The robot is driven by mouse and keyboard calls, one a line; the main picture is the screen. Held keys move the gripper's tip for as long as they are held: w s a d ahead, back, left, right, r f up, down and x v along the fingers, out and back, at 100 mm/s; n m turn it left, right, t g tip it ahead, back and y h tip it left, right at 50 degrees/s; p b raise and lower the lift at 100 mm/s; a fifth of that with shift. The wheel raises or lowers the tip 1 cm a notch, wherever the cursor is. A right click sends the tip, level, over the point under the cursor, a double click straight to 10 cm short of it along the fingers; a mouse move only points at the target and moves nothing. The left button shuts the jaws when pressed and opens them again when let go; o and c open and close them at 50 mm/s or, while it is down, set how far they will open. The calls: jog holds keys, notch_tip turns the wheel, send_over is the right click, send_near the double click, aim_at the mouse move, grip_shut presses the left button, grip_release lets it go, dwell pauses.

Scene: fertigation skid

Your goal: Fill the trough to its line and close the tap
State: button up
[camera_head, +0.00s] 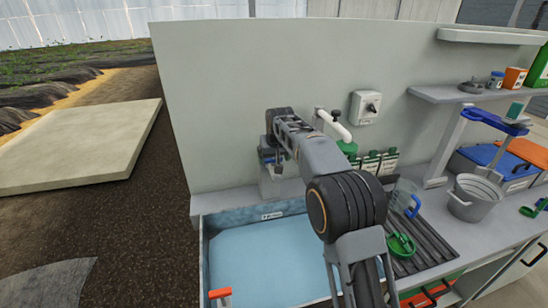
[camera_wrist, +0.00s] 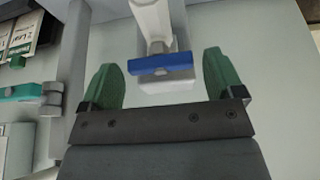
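The trough (camera_head: 203,255) stands at the front, below my arm. Its inside shows an even pale blue, which looks like water (camera_head: 262,262). A small label (camera_head: 272,216) sits on its back inner wall; I cannot make out a fill line or the exact level. The tap shows in the wrist view as a white body (camera_wrist: 152,20) with a blue lever (camera_wrist: 160,63). My gripper (camera_wrist: 160,75) is open, its two green fingers apart on either side of the lever, with gaps visible. In the head view my gripper (camera_head: 270,155) is small and partly hidden by my arm at the back wall.
A white wall box with a dark knob (camera_head: 365,107) is right of my arm. A clear jug with a blue handle (camera_head: 405,198), a green item (camera_head: 400,245) and a metal bucket (camera_head: 475,198) stand on the counter. A shelf (camera_head: 440,94) juts out above.

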jog(key=c, duration=0.8)
jog(key=n, duration=0.1)
jog(key=n+p, duration=0.1)
jog(key=shift+d+r+n+y+p, duration=0.2)
jog(key=shift+n+y+p, duration=0.1)
jog(key=shift+y, duration=0.1)
jog(key=n+y+p, duration=0.1)
jog(key=n, duration=0.2)
jog(key=shift+w+f+g, duration=0.1)
jog(key=shift+f+g, duration=0.05)
jog(key=shift+g, duration=0.25)
jog(key=o, duration=1)
jog(key=shift+c, duration=0.2)
jog(key=v, duration=1.3)
jog(key=shift+r+b, duration=0.35)
jog(key=shift+b, duration=0.1)
jog(key=shift+d, duration=0.1)
